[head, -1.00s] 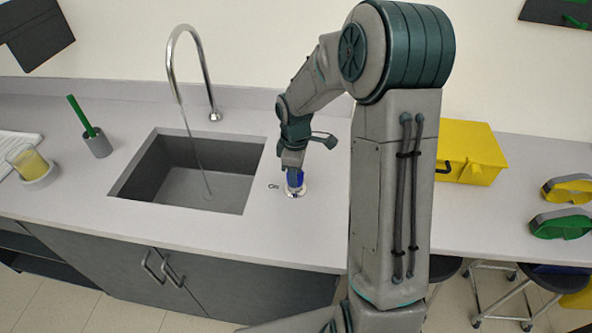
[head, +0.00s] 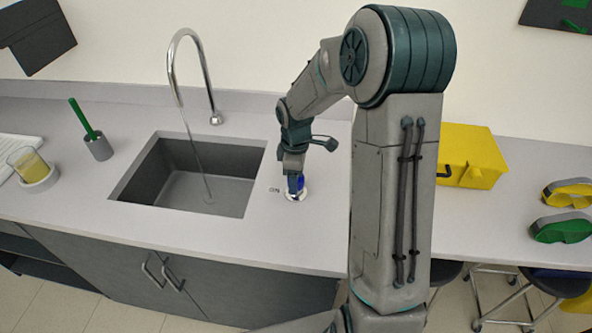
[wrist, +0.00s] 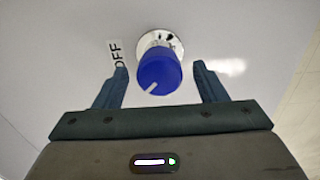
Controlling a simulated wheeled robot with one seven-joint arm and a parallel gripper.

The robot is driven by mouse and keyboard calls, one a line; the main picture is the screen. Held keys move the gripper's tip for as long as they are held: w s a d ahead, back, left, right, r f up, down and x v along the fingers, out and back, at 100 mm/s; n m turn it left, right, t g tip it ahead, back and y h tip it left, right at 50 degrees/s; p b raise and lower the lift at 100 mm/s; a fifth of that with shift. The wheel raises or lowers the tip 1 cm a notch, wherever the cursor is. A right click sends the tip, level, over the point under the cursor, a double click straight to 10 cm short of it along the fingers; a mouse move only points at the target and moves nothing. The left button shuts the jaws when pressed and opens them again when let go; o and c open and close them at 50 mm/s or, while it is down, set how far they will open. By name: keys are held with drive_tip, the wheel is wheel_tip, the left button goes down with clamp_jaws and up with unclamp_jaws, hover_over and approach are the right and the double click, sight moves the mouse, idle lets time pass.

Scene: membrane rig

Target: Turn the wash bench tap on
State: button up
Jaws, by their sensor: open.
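The blue tap knob (wrist: 159,72) sits on a round metal base on the bench, right of the sink. It has a white pointer line on its top, pointing to the lower left in the wrist view. An OFF label (wrist: 117,54) is left of it. My gripper (wrist: 161,76) is open, with one finger on each side of the knob and gaps showing. In the head view the knob (head: 300,184) is mostly hidden by my gripper (head: 293,177). The curved spout (head: 172,62) stands over the sink, and a thin stream (head: 196,150) runs from it into the basin.
The sink (head: 150,185) is left of my gripper. A yellow box (head: 470,150) and goggles (head: 562,228) are to the right on the bench. A cup (head: 30,165) and a holder with a green stick (head: 98,146) stand far left. The bench around the knob is clear.

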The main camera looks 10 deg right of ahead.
wheel_tip(320, 180, up, 14)
drive_tip(key=b, duration=0.1)
drive_tip(key=shift+f, duration=0.1)
idle(0.5)
drive_tip(key=s+r+m+t, duration=0.1)
drive_tip(key=s+m+t, duration=0.2)
drive_tip(key=s+m, duration=1)
drive_tip(key=s, duration=0.9)
drive_tip(key=shift+d+r+m+t, duration=0.2)
drive_tip(key=shift+r+m+t, duration=0.1)
drive_tip(key=shift+r, duration=0.1)
